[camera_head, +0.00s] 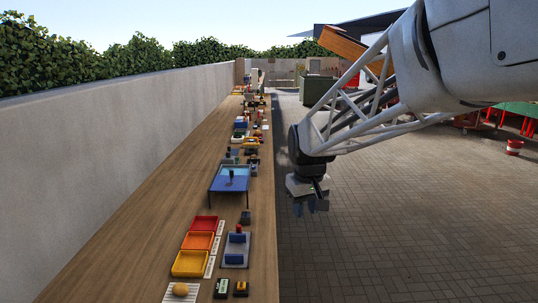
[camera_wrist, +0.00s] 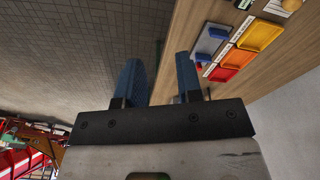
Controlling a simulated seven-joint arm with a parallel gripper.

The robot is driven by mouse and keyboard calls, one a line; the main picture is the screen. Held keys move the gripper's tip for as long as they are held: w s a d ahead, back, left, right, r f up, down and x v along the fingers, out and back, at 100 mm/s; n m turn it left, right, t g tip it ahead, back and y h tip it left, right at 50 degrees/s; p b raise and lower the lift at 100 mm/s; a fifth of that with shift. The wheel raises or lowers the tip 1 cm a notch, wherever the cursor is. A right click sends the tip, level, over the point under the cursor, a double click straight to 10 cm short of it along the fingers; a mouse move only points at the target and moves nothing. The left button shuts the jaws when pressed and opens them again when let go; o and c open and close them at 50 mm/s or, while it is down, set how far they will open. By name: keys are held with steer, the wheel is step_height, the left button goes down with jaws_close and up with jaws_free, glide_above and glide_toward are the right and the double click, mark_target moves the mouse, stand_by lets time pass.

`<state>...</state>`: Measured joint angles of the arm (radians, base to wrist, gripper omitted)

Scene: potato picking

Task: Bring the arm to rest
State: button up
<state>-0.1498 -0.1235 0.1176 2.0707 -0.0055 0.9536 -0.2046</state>
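My gripper (camera_head: 311,205) hangs at the end of my arm, out past the right edge of the long wooden table (camera_head: 140,215), over the paved floor. In the wrist view my gripper (camera_wrist: 161,80) shows two blue fingers apart, with only paving and the table edge seen between them. It holds nothing. A potato (camera_head: 180,289) lies on a white striped mat at the near end of the table, well away from my gripper.
Red (camera_head: 204,223), orange (camera_head: 198,241) and yellow (camera_head: 189,264) trays stand in a row on the table. A grey board with blue blocks (camera_head: 235,250) is beside them. A blue-topped stand (camera_head: 230,179) is farther back. A concrete wall (camera_head: 130,110) runs along the left.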

steer(key=s+d+f+m, duration=0.1)
steer(key=s+d, duration=0.2)
steer(key=s, duration=0.7)
steer(key=s+d+f+m, duration=0.1)
steer(key=s+d, duration=0.2)
steer(key=s, duration=0.7)
steer(key=s+d+f+m+t, duration=0.1)
steer(key=s+d+m, duration=0.1)
steer(key=s, duration=0.7)
steer(key=shift+s+d, duration=0.4)
steer(key=shift+d, duration=0.25)
